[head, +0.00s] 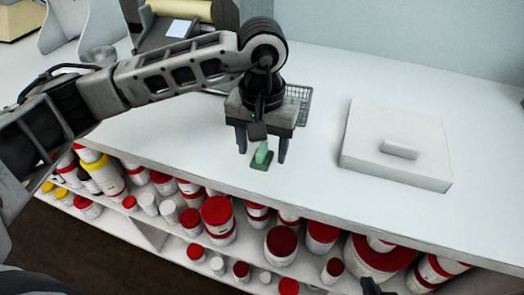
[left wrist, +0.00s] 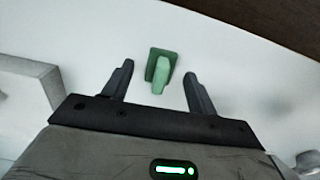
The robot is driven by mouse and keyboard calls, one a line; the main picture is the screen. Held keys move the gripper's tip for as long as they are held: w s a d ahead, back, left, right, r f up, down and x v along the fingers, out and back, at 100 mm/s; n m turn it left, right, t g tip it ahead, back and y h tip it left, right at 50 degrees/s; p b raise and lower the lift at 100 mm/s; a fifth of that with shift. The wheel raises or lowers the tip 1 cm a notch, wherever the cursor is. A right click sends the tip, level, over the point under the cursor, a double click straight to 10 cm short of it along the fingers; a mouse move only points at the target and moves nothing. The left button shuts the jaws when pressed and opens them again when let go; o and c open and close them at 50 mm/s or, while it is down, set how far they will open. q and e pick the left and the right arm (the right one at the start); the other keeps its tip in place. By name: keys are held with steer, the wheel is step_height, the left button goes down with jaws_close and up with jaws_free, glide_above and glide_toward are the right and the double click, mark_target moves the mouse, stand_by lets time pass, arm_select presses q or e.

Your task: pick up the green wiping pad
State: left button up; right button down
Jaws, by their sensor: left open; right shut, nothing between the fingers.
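The green wiping pad (head: 261,158) lies on the white counter near its front edge, a flat base with a lighter green raised grip on top. My left gripper (head: 262,152) is open and points down over the pad, one finger on each side of it. In the left wrist view, the pad (left wrist: 161,66) shows between and slightly beyond the open fingertips (left wrist: 158,72), with a gap on both sides. Neither finger appears to touch it. A dark tip of my right gripper (head: 372,287) shows at the bottom edge of the head view, shut and empty; the rest is out of frame.
A white lidded box (head: 398,143) stands on the counter (head: 330,75) to the right. A wire basket (head: 299,98) is just behind my left gripper. Shelves under the counter hold many red- and yellow-lidded jars (head: 217,215). The counter between gripper and box is clear.

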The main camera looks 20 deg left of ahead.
mark_target(261, 149)
arm_select(q)
steer(key=shift+f, duration=0.45)
steer(key=c, duration=1.1)
steer(key=shift+r, duration=0.15)
steer(key=shift+r, duration=0.2)
steer(key=r, duration=0.3)
steer(key=shift+s+r+b, duration=0.1)
steer(key=shift+s+b, duration=0.2)
steer(key=s+r, duration=0.3)
steer(key=s, duration=0.1)
steer(key=s+a+r+b, duration=0.1)
steer(key=s+r, duration=0.2)
steer(key=s, duration=0.1)
steer(key=s+a+r, duration=0.1)
steer(key=s+r, duration=0.2)
steer(key=s, duration=0.2)
steer(key=shift+s+a+r+b, duration=0.1)
steer(key=shift+a+b, duration=0.15)
steer(key=shift+b, duration=0.15)
